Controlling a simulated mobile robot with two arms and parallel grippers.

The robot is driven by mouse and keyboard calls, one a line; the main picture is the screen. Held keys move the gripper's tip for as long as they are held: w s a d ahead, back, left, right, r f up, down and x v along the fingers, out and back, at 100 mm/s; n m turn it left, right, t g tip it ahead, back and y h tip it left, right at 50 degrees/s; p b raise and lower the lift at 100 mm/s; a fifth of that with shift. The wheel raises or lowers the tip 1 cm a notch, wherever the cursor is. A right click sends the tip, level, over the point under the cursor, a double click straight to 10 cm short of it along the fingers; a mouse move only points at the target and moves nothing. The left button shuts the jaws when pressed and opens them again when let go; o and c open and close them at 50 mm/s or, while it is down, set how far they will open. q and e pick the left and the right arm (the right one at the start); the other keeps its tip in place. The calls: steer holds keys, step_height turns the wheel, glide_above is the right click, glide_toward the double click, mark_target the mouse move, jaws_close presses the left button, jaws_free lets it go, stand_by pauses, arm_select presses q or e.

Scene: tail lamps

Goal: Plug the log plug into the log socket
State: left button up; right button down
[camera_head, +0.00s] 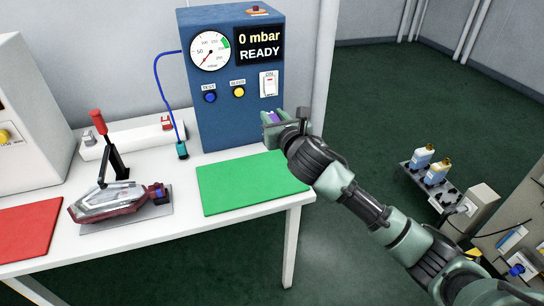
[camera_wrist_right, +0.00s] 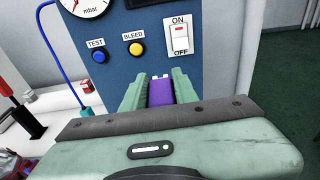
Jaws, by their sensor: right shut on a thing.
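My right gripper (camera_head: 272,118) is at the lower right of the blue test cabinet (camera_head: 220,112), close to its front face. It is shut on a purple block (camera_wrist_right: 160,92), likely the log plug. In the right wrist view the block sits between the green fingers of the gripper (camera_wrist_right: 158,82), below the ON/OFF switch (camera_wrist_right: 179,37). Only a little purple shows in the head view. I cannot make out the log socket; the gripper covers part of the cabinet's lower front. Whether the block touches the cabinet I cannot tell. My left gripper is not in view.
A green mat (camera_head: 250,184) lies clear on the table below the gripper. A tail lamp (camera_head: 108,203) sits in a fixture with a red-handled clamp (camera_head: 98,122). A blue hose (camera_head: 160,82) hangs left of the cabinet. A red mat (camera_head: 25,230) lies at left.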

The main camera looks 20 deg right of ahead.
steer(key=shift+f, duration=0.1)
steer(key=b, duration=0.3)
glide_above(273, 177)
step_height(273, 177, down, 16)
steer(key=shift+w+r, duration=0.1)
steer(key=shift+f, duration=1.85)
steer(key=shift+f, duration=0.15)
steer(key=c, duration=1.1)
jaws_free()
